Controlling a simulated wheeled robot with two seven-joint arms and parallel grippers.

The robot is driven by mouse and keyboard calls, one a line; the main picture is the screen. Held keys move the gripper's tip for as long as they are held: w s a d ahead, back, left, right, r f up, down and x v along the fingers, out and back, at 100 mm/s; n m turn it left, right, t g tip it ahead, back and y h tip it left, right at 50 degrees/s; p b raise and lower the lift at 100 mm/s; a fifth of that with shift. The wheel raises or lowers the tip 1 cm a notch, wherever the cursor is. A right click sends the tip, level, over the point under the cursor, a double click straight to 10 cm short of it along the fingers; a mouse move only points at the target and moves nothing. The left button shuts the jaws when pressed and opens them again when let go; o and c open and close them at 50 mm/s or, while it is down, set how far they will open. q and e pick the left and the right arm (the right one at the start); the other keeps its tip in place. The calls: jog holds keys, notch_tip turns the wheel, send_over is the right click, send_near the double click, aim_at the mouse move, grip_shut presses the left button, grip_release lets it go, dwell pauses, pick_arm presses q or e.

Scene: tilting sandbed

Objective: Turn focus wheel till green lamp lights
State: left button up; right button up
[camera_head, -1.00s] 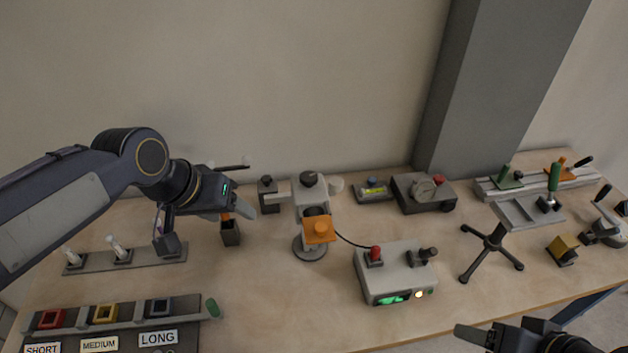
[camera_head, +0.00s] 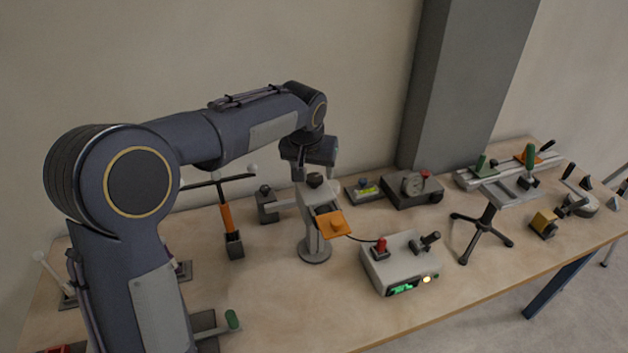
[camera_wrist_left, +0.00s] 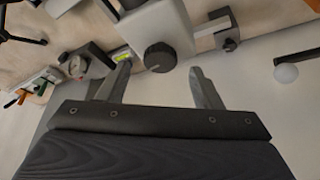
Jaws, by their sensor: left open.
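The grey stand (camera_head: 315,240) with an orange plate (camera_head: 333,222) is at the middle of the bench. A dark round knob, which looks like the focus wheel (camera_head: 315,180), sits at its top. In the left wrist view the wheel (camera_wrist_left: 160,57) shows large on the grey housing, ahead of and between my fingertips. My left gripper (camera_head: 313,168) is open and empty just above and behind the stand's top; contact with the wheel cannot be told. A grey control box (camera_head: 400,258) has a green lit display (camera_head: 403,289) and a pale yellow lit lamp (camera_head: 427,279). My right gripper is out of view.
An orange-handled T-bar (camera_head: 227,215) stands left of the stand. A small black clamp (camera_head: 266,203) is close beside it. A gauge box (camera_head: 412,188) and a yellow-labelled block (camera_head: 364,189) lie behind right. A tripod (camera_head: 482,228) stands farther right. The front middle bench is clear.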

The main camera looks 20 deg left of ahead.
aim_at(314, 182)
pick_arm(q)
jog(key=b+x, duration=0.1)
jog(key=x, duration=0.2)
jog(key=shift+r, duration=0.1)
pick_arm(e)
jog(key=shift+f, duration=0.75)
pick_arm(q)
jog(key=c, duration=1)
jog(key=m+h+p, duration=0.1)
jog(key=m, duration=0.2)
jog(key=shift+a+r, duration=0.1)
jog(key=shift+a, duration=0.05)
jog(key=shift+m+h+p, duration=0.3)
jog(key=shift+m+h, duration=0.2)
jog(key=shift+m, duration=0.7)
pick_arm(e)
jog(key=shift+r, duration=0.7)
pick_arm(q)
jog(key=o, duration=1)
